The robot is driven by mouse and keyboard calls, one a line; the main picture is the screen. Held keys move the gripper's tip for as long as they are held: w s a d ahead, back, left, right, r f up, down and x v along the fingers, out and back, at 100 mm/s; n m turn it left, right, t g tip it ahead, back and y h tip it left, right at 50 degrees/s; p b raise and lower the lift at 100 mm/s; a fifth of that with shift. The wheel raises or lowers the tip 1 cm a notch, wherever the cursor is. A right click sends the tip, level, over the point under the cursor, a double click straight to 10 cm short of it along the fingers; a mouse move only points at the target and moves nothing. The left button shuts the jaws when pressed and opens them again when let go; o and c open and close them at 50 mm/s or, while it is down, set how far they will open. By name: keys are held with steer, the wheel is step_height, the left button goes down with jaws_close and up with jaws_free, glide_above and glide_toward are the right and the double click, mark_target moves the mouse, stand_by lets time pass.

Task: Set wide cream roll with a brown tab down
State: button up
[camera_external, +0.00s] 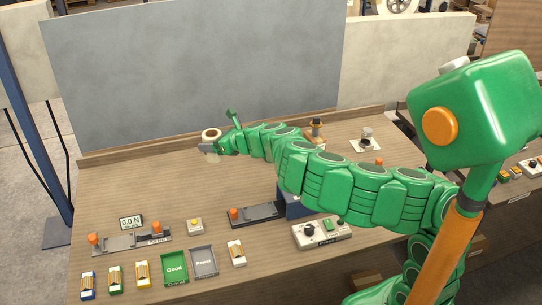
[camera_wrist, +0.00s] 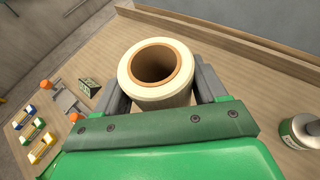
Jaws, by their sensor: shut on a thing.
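The wide cream roll (camera_wrist: 178,92) has a brown core and stands upright between the grey fingers of my gripper (camera_wrist: 160,90) in the wrist view. My gripper is shut on its sides. In the external view the roll (camera_external: 211,134) is at the far left end of my arm, over the back left of the wooden table (camera_external: 150,185). I cannot tell whether its underside touches the table. A brown tab is not visible on the roll in either view.
A green tray (camera_external: 175,268), a grey tray (camera_external: 204,262) and several small coloured cards line the front edge. A display (camera_external: 131,222) stands behind them on the left. A white control box (camera_external: 322,233) is front centre. The back left tabletop is clear.

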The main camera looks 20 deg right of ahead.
steer(key=d+r+m+h, duration=0.1)
steer(key=r, duration=0.1)
steer(key=r+m+t+h, duration=0.1)
steer(key=r, duration=0.2)
steer(key=d+r+m+t+h, duration=0.1)
steer(key=r, duration=0.2)
steer(key=shift+d, duration=0.3)
steer(key=s+d+m+t+h, duration=0.1)
steer(key=s+d+m+h, duration=0.2)
steer(key=d+m+h, duration=0.4)
steer(key=shift+s+d+f+h, duration=0.35)
steer(key=shift+s+h, duration=0.05)
steer(key=shift+h, duration=0.1)
steer(key=shift+s+d, duration=0.1)
steer(key=shift+s, duration=0.05)
step_height(320, 180, down, 24)
steer(key=shift+r, duration=0.15)
stand_by(1.2)
